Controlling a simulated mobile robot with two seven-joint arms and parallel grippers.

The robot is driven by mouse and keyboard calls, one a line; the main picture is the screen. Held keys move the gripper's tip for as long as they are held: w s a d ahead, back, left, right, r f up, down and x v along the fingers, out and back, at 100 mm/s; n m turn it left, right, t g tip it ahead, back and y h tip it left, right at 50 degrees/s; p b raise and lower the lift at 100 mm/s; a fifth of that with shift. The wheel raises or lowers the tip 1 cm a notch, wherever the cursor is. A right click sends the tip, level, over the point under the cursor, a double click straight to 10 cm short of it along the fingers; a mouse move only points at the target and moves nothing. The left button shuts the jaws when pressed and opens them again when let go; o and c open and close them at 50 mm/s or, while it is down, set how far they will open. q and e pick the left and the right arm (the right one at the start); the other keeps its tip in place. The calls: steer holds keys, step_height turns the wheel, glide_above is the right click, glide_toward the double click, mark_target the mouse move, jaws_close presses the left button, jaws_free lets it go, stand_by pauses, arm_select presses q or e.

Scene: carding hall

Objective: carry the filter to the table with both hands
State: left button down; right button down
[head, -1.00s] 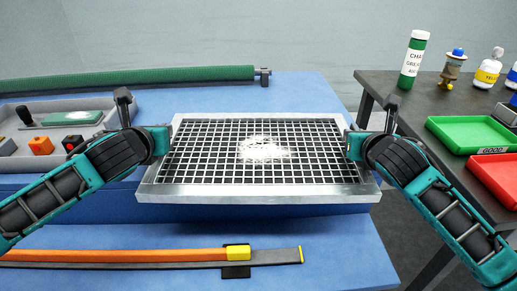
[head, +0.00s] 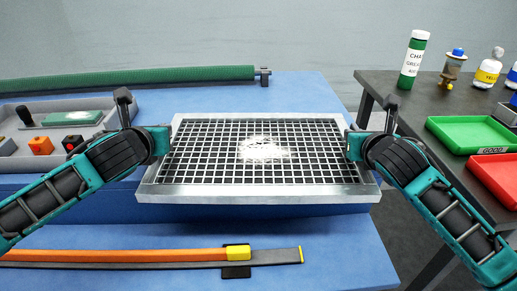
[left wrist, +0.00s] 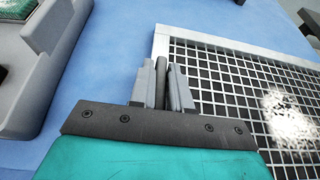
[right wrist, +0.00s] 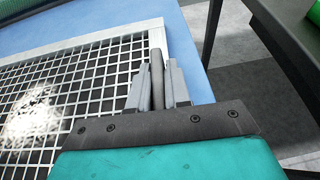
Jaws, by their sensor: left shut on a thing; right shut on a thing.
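The filter (head: 205,192) is a flat silver-framed panel with a dark grid and a white fluffy patch near its middle. It is roughly level, in front of the blue machine (head: 300,90). My left gripper (head: 163,143) is shut on the filter's left side, and the left wrist view shows its fingers (left wrist: 172,85) around a dark bar at the frame. My right gripper (head: 352,145) is shut on the right side, and the right wrist view shows its fingers (right wrist: 158,85) around a similar bar. The underside of the filter is hidden. The dark table (head: 385,85) stands at the right.
On the table are a green tray (head: 470,134), a red tray (head: 490,170), a green-labelled bottle (head: 413,60) and several small containers. A grey tray (head: 20,145) with parts lies left. A green roller (head: 130,80) lies behind. An orange strip (head: 120,256) lies in front.

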arm_select(q)
steer(key=shift+r, duration=0.15)
arm_select(e)
steer(key=shift+r, duration=0.15)
stand_by(0.4)
